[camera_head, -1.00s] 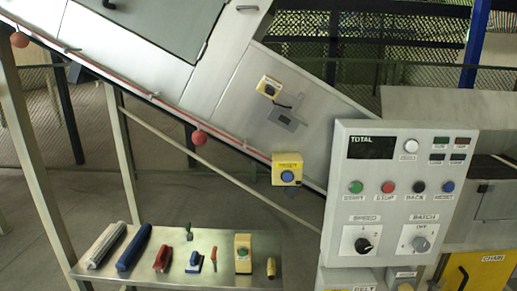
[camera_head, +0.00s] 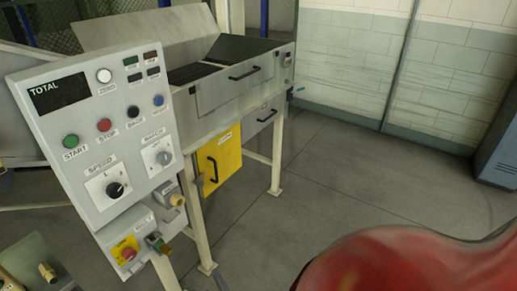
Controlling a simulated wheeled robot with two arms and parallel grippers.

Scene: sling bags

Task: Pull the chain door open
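The yellow chain door (camera_head: 228,157) is at the centre left, under the grey machine and behind the control panel. It has a black vertical handle (camera_head: 212,169) on its left side and a small white label near its top, too small to read here. The door looks shut. Neither of my grippers shows in the view, and nothing touches the door.
The control panel (camera_head: 85,150) on its post stands in front, left of the door. The machine's pale legs (camera_head: 278,150) flank the door. A large red rounded shape (camera_head: 410,262) fills the bottom right. Grey floor (camera_head: 345,175) is open right of the machine.

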